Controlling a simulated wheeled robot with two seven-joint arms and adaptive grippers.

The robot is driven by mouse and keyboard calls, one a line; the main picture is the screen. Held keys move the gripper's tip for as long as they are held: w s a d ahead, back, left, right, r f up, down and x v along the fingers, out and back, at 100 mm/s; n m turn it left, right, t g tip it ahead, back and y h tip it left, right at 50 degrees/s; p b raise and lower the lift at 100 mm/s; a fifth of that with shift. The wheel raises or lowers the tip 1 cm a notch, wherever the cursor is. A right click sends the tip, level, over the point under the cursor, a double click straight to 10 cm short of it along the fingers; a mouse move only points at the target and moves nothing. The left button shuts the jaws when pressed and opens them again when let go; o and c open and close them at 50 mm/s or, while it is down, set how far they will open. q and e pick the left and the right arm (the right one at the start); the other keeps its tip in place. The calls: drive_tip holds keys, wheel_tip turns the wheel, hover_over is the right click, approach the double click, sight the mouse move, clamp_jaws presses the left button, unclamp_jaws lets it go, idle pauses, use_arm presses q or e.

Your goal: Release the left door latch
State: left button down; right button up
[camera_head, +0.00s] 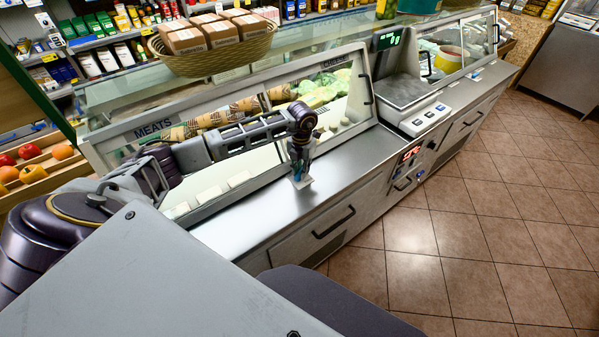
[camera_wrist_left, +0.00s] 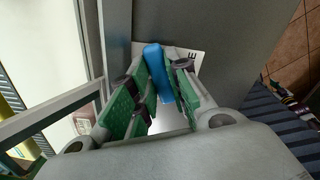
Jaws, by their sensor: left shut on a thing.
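My left gripper (camera_head: 301,165) reaches over the steel counter ledge in front of the glass meat case (camera_head: 153,127) and points down. In the left wrist view its green-padded fingers (camera_wrist_left: 158,80) are closed around a small upright blue piece (camera_wrist_left: 153,60), which looks like the latch. A white label (camera_wrist_left: 194,56) with a dark letter lies just beyond it. In the head view the gripper hides most of the latch, so I cannot tell its turn. My right gripper is out of view.
The glass case stands behind the steel ledge (camera_head: 245,212). A basket of boxes (camera_head: 212,57) sits on top. A scale (camera_head: 402,92) stands to the right. A black drawer handle (camera_head: 334,222) sits on the counter front. The tiled floor (camera_head: 460,235) is clear.

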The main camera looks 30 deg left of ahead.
use_arm(q)
drive_tip(key=shift+d+f+m+b, duration=0.1)
drive_tip(key=shift+m+b, duration=0.4)
drive_tip(key=shift+m, duration=0.4)
drive_tip(key=shift+d+m+b, duration=0.2)
drive_tip(key=shift+m+b, duration=0.25)
drive_tip(key=shift+m, duration=0.35)
drive_tip(key=shift+d+m+b, duration=0.1)
drive_tip(key=shift+m+b, duration=0.25)
drive_tip(key=shift+m, duration=0.25)
drive_tip(key=shift+s, duration=0.1)
drive_tip(key=shift+d, duration=0.1)
drive_tip(key=c, duration=1.4)
unclamp_jaws()
drive_tip(key=shift+o, duration=0.2)
drive_tip(key=shift+r, duration=0.8)
wheel_tip(320, 180, up, 11)
drive_tip(key=shift+f, duration=0.2)
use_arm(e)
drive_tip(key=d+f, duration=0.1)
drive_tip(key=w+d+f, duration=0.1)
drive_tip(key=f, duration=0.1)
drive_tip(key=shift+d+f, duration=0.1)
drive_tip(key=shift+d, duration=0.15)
